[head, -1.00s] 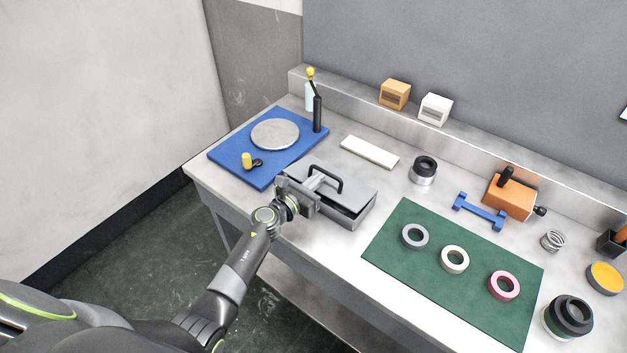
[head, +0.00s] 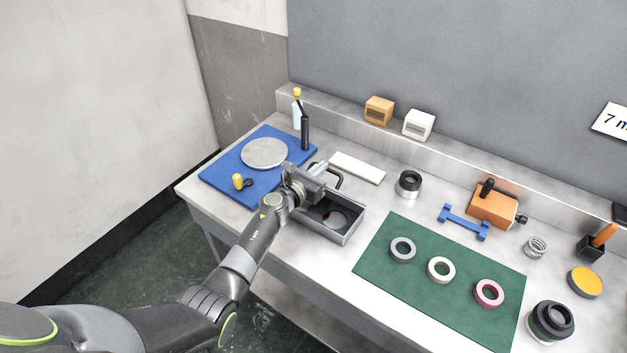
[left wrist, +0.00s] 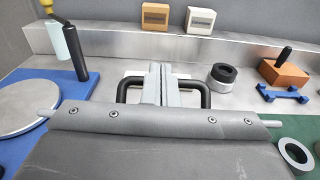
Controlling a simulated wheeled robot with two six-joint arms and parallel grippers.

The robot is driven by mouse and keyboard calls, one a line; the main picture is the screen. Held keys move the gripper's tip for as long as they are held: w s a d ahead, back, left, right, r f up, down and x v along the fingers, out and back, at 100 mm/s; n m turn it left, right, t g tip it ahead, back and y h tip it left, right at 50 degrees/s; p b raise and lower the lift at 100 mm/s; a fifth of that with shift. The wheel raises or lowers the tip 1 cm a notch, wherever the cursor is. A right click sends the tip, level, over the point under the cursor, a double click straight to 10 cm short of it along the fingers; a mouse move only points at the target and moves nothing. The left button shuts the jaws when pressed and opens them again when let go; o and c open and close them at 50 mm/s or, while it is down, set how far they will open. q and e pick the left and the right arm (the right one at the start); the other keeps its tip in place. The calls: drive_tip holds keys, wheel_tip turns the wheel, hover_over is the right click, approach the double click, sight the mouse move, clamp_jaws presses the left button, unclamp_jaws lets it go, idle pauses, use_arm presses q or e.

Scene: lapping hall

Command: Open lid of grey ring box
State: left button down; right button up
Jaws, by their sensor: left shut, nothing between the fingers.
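The grey ring box (head: 343,236) stands at the front edge of the bench, left of the green mat, its inside now showing in the head view with a dark interior and a round reddish-grey shape in it. Its lid is raised at the back and partly hidden behind my gripper; it fills the lower part of the left wrist view (left wrist: 150,150). The black lid handle (left wrist: 127,88) lies behind the fingers in that view. My left gripper (head: 318,168) is shut and empty at the lid's handle; whether it touches cannot be told. My right gripper is not in view.
A blue board (head: 218,187) with a round metal plate (head: 264,153) lies left of the box. A white bar (head: 357,168) lies behind it. The green mat (head: 400,285) with several rings is to the right. A black-and-silver cylinder (head: 409,185) stands behind the mat.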

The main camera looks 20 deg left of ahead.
use_arm(q)
drive_tip(key=shift+w+d+r, duration=0.15)
drive_tip(key=shift+w+d, duration=0.05)
drive_tip(key=shift+w, duration=0.3)
drive_tip(key=shift+w+d+r, duration=0.1)
drive_tip(key=shift+w+d, duration=0.05)
drive_tip(key=shift+w, duration=0.45)
idle(0.5)
